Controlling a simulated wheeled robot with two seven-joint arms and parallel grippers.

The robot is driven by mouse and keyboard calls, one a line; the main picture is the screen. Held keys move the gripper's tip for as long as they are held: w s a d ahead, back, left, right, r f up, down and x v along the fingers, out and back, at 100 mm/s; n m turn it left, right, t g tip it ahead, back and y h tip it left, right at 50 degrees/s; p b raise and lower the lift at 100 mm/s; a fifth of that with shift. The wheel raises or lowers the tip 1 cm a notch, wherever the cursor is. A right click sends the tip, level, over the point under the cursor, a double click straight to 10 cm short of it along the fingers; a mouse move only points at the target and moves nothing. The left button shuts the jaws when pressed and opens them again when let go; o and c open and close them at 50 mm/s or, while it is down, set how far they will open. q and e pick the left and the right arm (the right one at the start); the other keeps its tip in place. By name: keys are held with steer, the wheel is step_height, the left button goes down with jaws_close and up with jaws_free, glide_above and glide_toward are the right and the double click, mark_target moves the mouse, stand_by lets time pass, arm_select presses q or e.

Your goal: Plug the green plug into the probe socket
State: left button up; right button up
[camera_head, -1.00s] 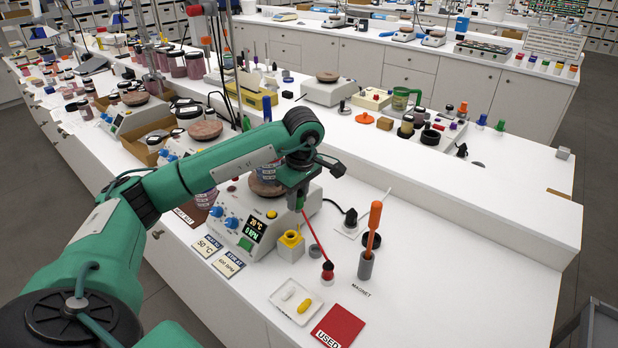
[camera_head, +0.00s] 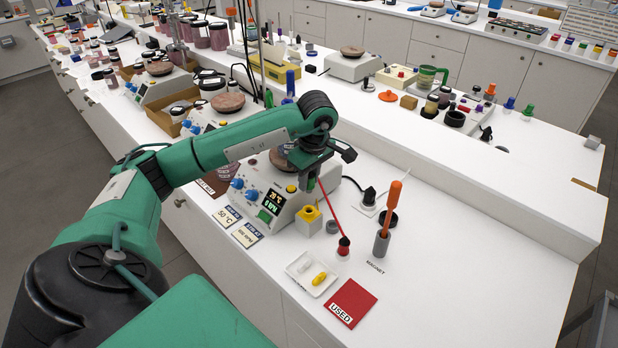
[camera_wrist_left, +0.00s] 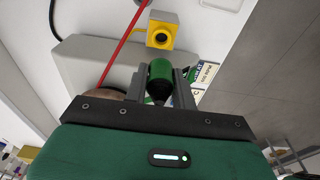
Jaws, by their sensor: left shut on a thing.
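My left gripper (camera_head: 313,181) is shut on the green plug (camera_wrist_left: 160,71), held above the hotplate's front right. In the left wrist view the plug sits between the two fingers, its dark end toward the palm. The yellow socket block (camera_head: 308,214) with a round dark opening stands at the hotplate's right side. It also shows in the left wrist view (camera_wrist_left: 162,29), beyond the plug and apart from it. In the head view the plug is mostly hidden by the gripper. My right gripper is not in view.
The hotplate (camera_head: 268,203) has a lit display and blue knobs. A thin red line (camera_head: 332,212) slants down to a red-and-black piece (camera_head: 343,246). A white tray (camera_head: 311,272), red USED card (camera_head: 351,303) and orange-handled rod (camera_head: 393,202) stand nearby. The bench's right end is clear.

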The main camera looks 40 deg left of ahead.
mark_target(312, 174)
arm_select(q)
steer(key=shift+f+b, duration=1.95)
steer(key=shift+f, duration=0.75)
steer(key=shift+b, duration=0.5)
steer(key=shift+f+b, duration=1)
steer(key=shift+f, duration=0.25)
steer(key=o, duration=1)
steer(key=shift+o, duration=0.2)
steer(key=r, duration=0.2)
steer(key=r+b, duration=0.1)
steer(key=r, duration=0.2)
steer(key=d+r, duration=0.1)
steer(key=r, duration=0.2)
steer(key=shift+r+b, duration=0.15)
steer(key=shift+b, duration=0.2)
step_height(312, 174, up, 3)
steer(key=shift+d+r+p, duration=0.15)
steer(key=shift+p, duration=0.25)
steer(key=shift+d+r, duration=0.2)
steer(key=shift+r, duration=0.85)
